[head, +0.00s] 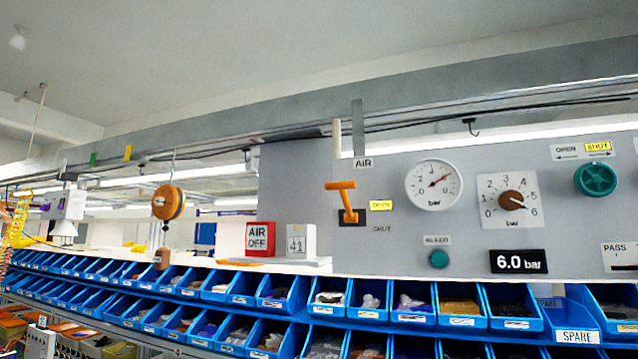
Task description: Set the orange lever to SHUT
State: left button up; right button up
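The orange lever (346,199) is on the grey panel in the head view, under the AIR label (363,163). It has a crossbar at its top and a stem running down to a dark mount. To its right, the OPEN label (381,205) is highlighted yellow. The SHUT label (382,229) below it is plain grey. The lever stands roughly upright. Nothing touches it. Neither of my grippers is in view.
The grey panel (540,185) also carries a round gauge (434,186), a brown rotary knob (512,200), a green handwheel (595,179), a green button (439,259) and a 6.0 bar display (518,262). Blue bins (458,322) line the space below.

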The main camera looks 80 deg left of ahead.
aim_at(349, 217)
jog(key=u, duration=2.35)
